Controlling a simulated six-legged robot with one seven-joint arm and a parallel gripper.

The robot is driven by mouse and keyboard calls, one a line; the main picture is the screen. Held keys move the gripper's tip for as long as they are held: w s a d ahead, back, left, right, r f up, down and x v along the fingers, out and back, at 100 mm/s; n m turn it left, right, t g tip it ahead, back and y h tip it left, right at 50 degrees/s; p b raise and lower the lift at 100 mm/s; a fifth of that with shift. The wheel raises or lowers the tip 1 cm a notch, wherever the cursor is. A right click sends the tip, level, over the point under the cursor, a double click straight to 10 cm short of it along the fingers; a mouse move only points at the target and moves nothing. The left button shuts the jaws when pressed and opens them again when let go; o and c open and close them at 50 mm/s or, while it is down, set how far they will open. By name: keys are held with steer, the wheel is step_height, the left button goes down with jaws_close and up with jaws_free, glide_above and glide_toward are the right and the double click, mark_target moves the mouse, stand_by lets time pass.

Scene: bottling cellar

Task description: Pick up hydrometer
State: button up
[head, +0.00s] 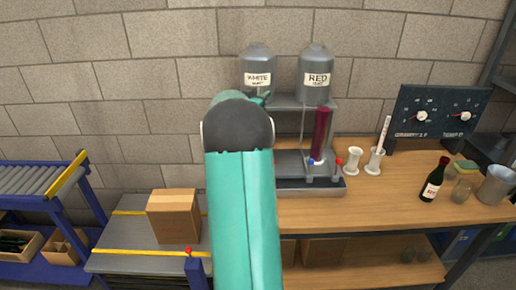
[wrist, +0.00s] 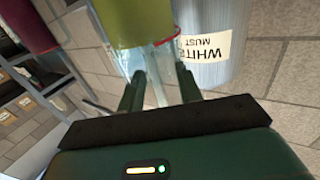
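In the head view, a slim white stick with red marks (head: 384,133) leans out of a clear glass jar (head: 373,163) on the bench; it looks like a hydrometer, but I cannot be sure. My gripper (wrist: 159,72) is open in the wrist view, its two dark fingers apart. A clear, glassy upright piece (wrist: 158,62) shows between or beyond the fingers; I cannot tell whether they touch it. A yellow-green cylinder (wrist: 135,18) is just past the fingertips, beside the WHITE MUST tank (wrist: 215,65). In the head view my arm hides the fingers.
The RED tank (head: 317,75) and a dark red tube (head: 320,133) stand close to the right of my arm. A small glass (head: 353,161), a bottle (head: 432,180) and a dial panel (head: 437,111) are farther right. The bench front (head: 345,212) is clear.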

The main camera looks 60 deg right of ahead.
steer(key=shift+d, duration=0.35)
jaws_close()
steer(key=shift+r, duration=0.1)
step_height(320, 180, up, 28)
stand_by(0.6)
stand_by(0.9)
